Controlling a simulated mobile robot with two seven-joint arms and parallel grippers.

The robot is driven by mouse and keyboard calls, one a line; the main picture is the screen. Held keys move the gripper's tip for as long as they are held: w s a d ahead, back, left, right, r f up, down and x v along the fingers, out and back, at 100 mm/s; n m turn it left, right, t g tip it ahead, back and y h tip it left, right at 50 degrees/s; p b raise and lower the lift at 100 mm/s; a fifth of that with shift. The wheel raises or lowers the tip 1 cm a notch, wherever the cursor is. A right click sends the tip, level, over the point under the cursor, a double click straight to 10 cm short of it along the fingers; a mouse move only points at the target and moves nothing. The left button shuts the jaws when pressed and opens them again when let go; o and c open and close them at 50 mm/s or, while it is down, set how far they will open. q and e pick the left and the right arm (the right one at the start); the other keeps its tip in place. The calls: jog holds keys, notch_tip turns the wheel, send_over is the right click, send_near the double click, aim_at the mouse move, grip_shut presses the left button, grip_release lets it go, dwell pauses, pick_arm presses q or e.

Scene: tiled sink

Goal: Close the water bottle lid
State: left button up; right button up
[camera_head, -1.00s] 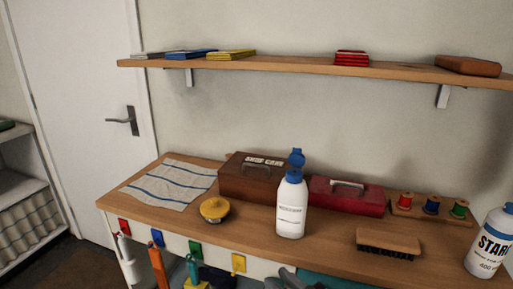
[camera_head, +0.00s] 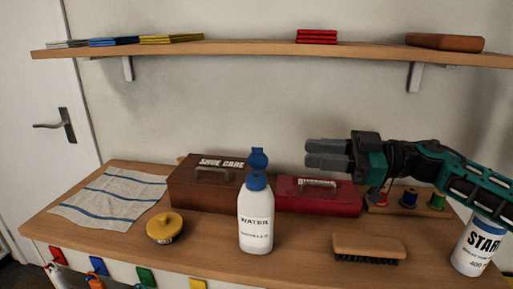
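The white water bottle (camera_head: 256,222), labelled WATER, stands upright on the wooden bench near the middle of the head view. Its blue lid (camera_head: 258,158) is flipped up, standing above the blue collar (camera_head: 257,181). My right gripper (camera_head: 306,153) comes in from the right with its grey fingers pointing left. It is above the red box, to the right of the lid and apart from it, with nothing seen held. Its two fingers show close together, but the angle hides whether there is a gap between them. My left gripper is out of view.
Behind the bottle are a brown shoe care box (camera_head: 206,189) and a red box (camera_head: 318,197). A yellow tin (camera_head: 165,228), a brush (camera_head: 368,247), thread spools (camera_head: 408,199) and a STAR bottle (camera_head: 477,247) share the bench. A shelf (camera_head: 255,48) runs above.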

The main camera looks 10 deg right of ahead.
aim_at(257, 149)
jog(key=x, duration=1.1)
jog(key=shift+a+p, duration=0.35)
grip_shut()
